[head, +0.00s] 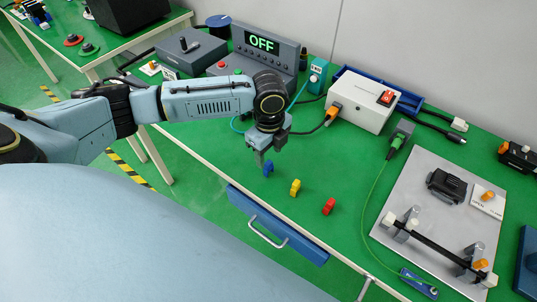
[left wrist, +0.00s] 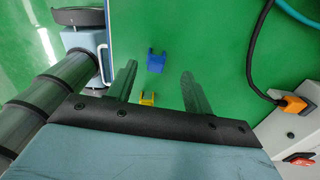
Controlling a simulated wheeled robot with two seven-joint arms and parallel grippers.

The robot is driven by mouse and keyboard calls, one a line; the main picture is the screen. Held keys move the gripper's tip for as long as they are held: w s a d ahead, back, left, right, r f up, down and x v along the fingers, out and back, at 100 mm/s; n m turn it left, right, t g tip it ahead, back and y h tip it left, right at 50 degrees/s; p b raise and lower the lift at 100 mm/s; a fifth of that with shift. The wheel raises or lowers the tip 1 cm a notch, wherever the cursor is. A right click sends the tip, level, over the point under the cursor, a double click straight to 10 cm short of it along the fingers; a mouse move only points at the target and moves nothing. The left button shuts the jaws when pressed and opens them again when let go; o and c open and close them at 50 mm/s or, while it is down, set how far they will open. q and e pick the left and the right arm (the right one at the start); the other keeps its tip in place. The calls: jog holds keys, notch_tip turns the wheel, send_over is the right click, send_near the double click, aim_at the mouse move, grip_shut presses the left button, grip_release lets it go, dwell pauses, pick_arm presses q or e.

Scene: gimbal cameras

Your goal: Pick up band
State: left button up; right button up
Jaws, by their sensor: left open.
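My left gripper (head: 262,158) is open over the front of the green table, with nothing between its fingers. In the left wrist view its two fingers (left wrist: 157,84) stand apart. A small blue clip-like piece (head: 268,168) is just by the fingertips; it shows ahead between them in the left wrist view (left wrist: 156,62). A similar yellow piece (head: 295,188) is also low between the fingers there (left wrist: 148,98). A red one (head: 328,206) stands further right. A flat blue item (head: 418,283) lies at the front right, near a green cord. I cannot tell which thing is the band.
A grey console reading OFF (head: 262,45) and a white box with a red switch (head: 362,100) stand behind. A grey plate (head: 405,190) with fixtures fills the right. A blue drawer (head: 275,228) with a handle sits under the front edge. The table around the small pieces is clear.

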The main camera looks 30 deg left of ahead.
aim_at(269, 163)
pick_arm(q)
jog(key=f, duration=0.3)
jog(key=f+b, duration=0.1)
jog(key=f, duration=0.1)
jog(key=shift+s+d, duration=0.2)
jog(key=shift+s, duration=0.15)
jog(key=c, duration=1)
notch_tip(269, 163, up, 10)
jog(key=shift+r+p, duration=0.1)
jog(key=shift+p, duration=0.9)
